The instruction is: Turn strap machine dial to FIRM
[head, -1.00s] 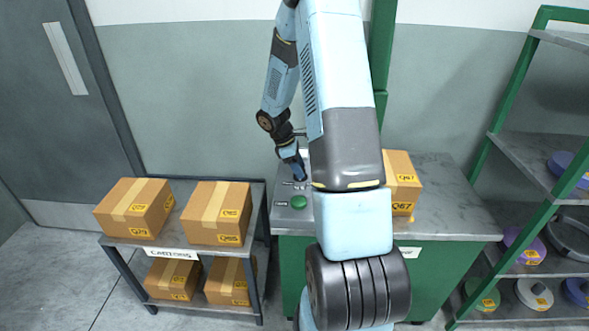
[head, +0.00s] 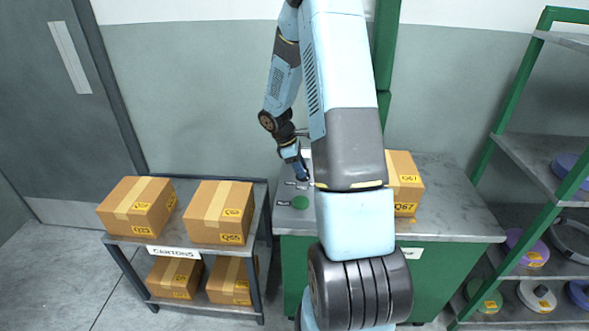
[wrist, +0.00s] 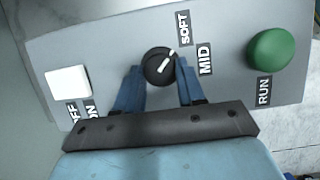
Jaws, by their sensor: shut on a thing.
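The dial (wrist: 152,62) is a round black knob with a white pointer line, on a grey panel (wrist: 110,45) in the wrist view. The pointer slants up and right, toward the gap between the SOFT label (wrist: 186,27) and the MID label (wrist: 204,60). No FIRM label is readable; my right finger covers the panel below MID. My gripper (wrist: 158,70) has one blue finger on each side of the dial and is shut on it. In the head view my gripper (head: 303,177) reaches down to the panel on the green bench, hiding the dial.
A green RUN button (wrist: 271,50) is right of the dial and a white switch (wrist: 68,81) left. Cartons (head: 221,212) stand on a rack (head: 262,205) left of the bench (head: 455,215). Another carton (head: 405,180) is on the bench. Shelves (head: 520,150) with webbing rolls stand right.

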